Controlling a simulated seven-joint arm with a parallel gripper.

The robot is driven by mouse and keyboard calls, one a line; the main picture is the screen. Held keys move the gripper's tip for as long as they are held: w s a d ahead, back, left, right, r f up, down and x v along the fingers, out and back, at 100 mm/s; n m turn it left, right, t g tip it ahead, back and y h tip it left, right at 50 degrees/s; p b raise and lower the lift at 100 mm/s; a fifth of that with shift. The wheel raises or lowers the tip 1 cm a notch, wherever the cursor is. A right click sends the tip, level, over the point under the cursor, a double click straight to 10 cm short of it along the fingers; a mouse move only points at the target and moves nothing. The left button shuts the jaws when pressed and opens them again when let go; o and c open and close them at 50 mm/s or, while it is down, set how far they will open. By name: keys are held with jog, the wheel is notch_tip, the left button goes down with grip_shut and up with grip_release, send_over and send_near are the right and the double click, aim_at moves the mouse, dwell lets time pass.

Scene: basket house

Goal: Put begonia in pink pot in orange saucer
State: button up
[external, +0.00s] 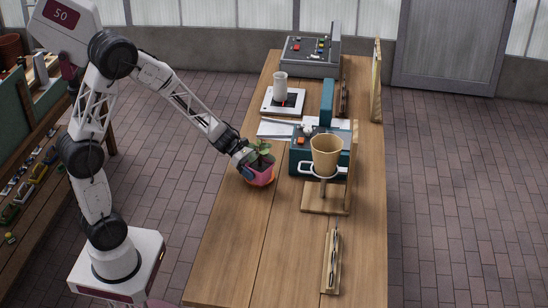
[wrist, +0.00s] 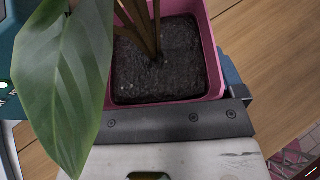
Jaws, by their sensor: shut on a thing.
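The begonia (external: 261,157) has green leaves and stands in a square pink pot (external: 262,178) on the left part of the table. My gripper (external: 256,171) is shut on the pink pot, with blue fingers at its sides. In the wrist view the pot's pink rim (wrist: 212,60) surrounds dark soil, and a large begonia leaf (wrist: 70,85) covers the left side. The pot looks nearly upright; I cannot tell whether its base touches the table. I cannot make out an orange saucer in either view.
A teal box (external: 304,160) stands right of the pot, beside a wooden stand holding a tan cone (external: 326,155). A scale with a white cup (external: 280,88) and a grey console (external: 308,57) are farther back. The table's front left (external: 245,240) is clear.

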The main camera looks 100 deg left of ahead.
aim_at(256, 162)
jog(key=shift+n+t+y, duration=0.3)
jog(key=shift+n+y, duration=0.3)
jog(key=shift+y, duration=0.1)
jog(key=shift+s+a, duration=0.2)
jog(key=shift+a, duration=0.55)
jog(key=shift+s+a, duration=0.2)
jog(key=shift+a, duration=0.55)
jog(key=shift+s+a, duration=0.2)
jog(key=shift+a, duration=0.55)
jog(key=shift+f, duration=0.2)
jog(key=shift+f, duration=1.35)
jog(key=shift+f, duration=0.1)
jog(key=o, duration=0.8)
jog(key=shift+r+v, duration=0.15)
jog(key=shift+v, duration=0.95)
jog(key=shift+r+v, duration=0.15)
jog(key=shift+v, duration=0.95)
